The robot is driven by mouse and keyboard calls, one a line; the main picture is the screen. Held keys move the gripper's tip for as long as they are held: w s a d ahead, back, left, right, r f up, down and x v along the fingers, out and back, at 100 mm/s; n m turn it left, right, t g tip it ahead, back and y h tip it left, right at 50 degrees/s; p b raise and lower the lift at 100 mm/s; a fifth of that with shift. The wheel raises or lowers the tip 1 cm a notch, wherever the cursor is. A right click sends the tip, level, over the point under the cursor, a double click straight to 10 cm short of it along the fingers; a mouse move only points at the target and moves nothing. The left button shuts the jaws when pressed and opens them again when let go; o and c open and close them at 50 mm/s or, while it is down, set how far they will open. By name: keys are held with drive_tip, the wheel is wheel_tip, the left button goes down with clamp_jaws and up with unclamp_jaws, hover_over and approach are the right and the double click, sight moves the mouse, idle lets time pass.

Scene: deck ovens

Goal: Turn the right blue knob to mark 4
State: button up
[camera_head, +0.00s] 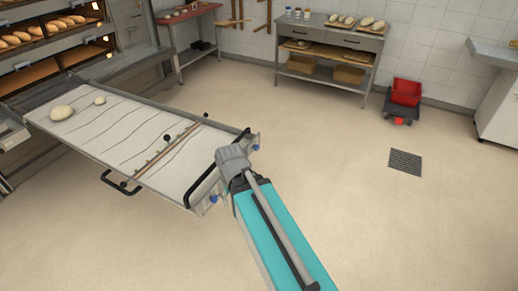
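Two small blue knobs show on the end face of the flat loader board. One blue knob (256,147) is at its far corner, further right in the picture. The other blue knob (213,198) is at its near corner, lower and further left. Both are too small to read any marks or pointer. My teal arm reaches in from the bottom, and its grey joint is in front of the board's end, between the two knobs in the picture. My gripper cannot be made out, so I cannot tell whether it touches a knob.
The loader board (110,128) carries two pale dough pieces and has black handles. Deck ovens with loaves stand at the left. A red-topped table (188,13), a steel bench (330,38) and a red bin (406,92) are behind. The floor right of my arm is clear, with a drain grate (405,162).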

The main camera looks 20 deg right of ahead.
drive_tip(key=shift+n+y, duration=0.3)
drive_tip(key=shift+y, duration=0.4)
drive_tip(key=w+f+b, duration=0.3)
drive_tip(key=shift+a+f, duration=0.25)
drive_tip(key=shift+a, duration=0.1)
drive_tip(key=w+d+f+n+t+y+b, duration=0.1)
drive_tip(key=w+d+f+y+b, duration=0.15)
drive_tip(key=w+f+b, duration=0.35)
drive_tip(key=n+t+y+b, duration=0.6)
drive_tip(key=t+b, duration=0.7)
drive_tip(key=b, duration=1.7)
approach(258, 148)
drive_tip(key=s+d+f+m+y, duration=0.1)
drive_tip(key=s+d, duration=0.1)
drive_tip(key=d, duration=0.1)
drive_tip(key=shift+a+f, duration=0.1)
drive_tip(key=shift+f, duration=0.05)
drive_tip(key=shift+w+a, duration=0.1)
drive_tip(key=shift+w, duration=0.05)
drive_tip(key=x, duration=1.3)
drive_tip(key=shift+w+a, duration=0.2)
